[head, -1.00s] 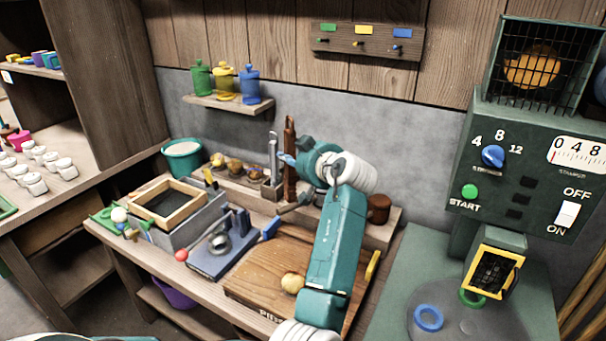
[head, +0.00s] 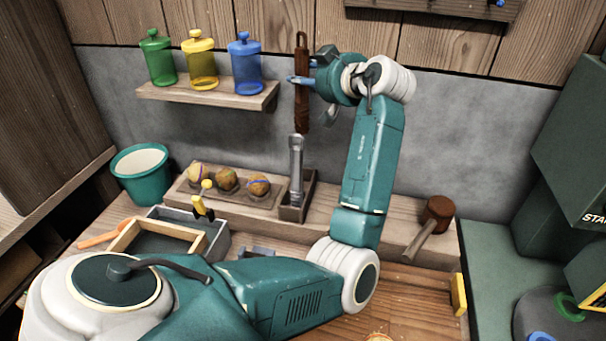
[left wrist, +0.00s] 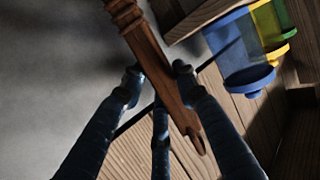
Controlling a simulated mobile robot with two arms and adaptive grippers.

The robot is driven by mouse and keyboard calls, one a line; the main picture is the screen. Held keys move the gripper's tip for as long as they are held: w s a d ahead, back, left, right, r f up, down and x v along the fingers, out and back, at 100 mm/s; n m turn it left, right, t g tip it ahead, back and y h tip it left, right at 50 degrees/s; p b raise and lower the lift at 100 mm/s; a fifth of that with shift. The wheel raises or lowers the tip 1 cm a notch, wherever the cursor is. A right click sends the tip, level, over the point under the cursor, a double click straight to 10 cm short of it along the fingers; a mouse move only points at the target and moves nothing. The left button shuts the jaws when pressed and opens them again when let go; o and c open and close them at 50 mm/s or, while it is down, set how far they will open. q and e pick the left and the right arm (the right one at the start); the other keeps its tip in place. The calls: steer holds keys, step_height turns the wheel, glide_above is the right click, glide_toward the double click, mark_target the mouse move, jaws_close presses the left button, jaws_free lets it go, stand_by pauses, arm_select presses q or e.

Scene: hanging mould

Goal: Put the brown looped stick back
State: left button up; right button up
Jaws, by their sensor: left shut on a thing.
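The brown looped stick (head: 302,108) is upright in front of the grey wall, its small loop at the top. My left gripper (head: 300,80) is shut on its upper part, with the arm coming round from the right. The stick's lower end is just above the top of a grey metal tool (head: 296,160) that stands in a small wooden holder (head: 292,213). In the left wrist view the stick (left wrist: 155,55) runs between the dark fingers (left wrist: 158,82), the looped end toward the lower right. My right gripper is not in view.
A wall shelf (head: 212,92) with green, yellow and blue jars is close left of the stick. Below are a tray of several round balls (head: 227,180), a teal bucket (head: 141,175) and a wooden-framed box (head: 160,243). A brown mallet (head: 430,230) lies at the right.

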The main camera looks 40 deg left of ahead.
arm_select(q)
glide_above(306, 133)
steer(key=f, duration=0.5)
steer(key=f+p, duration=0.1)
steer(key=f, duration=0.2)
steer(key=shift+w+a, duration=0.15)
steer(key=shift+w, duration=0.2)
step_height(306, 133, down, 7)
steer(key=shift+a+r+p, duration=0.15)
steer(key=shift+p, duration=0.15)
step_height(306, 133, down, 5)
steer(key=shift+r, duration=0.15)
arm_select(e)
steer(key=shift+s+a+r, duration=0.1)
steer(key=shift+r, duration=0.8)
